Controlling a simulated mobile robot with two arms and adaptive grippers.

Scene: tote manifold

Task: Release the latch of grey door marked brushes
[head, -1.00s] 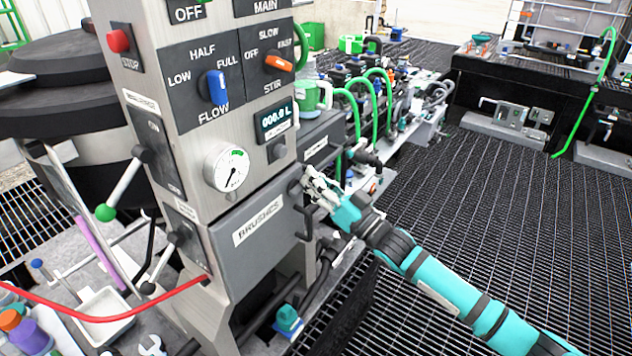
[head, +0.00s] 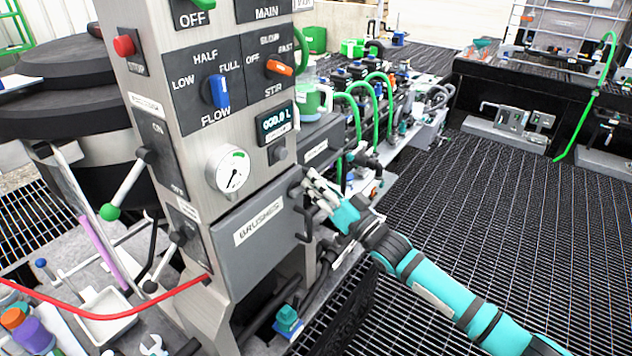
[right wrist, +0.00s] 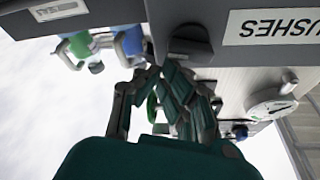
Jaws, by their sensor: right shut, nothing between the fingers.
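The grey door (head: 250,258) with a white BRUSHES label stands closed on the front of the steel cabinet. Its dark round latch knob (head: 295,188) is at the door's upper right corner, with a dark pull handle (head: 303,226) below it. My right gripper (head: 311,182) is shut and empty, its fingertips close beside the knob. In the right wrist view, which is upside down, the knob (right wrist: 191,46) lies just beyond the shut fingertips (right wrist: 163,76); I cannot tell whether they touch it. My left gripper is not in view.
Above the door are a round gauge (head: 233,172) and a display (head: 275,122). Green hoses (head: 376,103) and fittings crowd the area behind the gripper. The grating floor (head: 480,215) at right is open.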

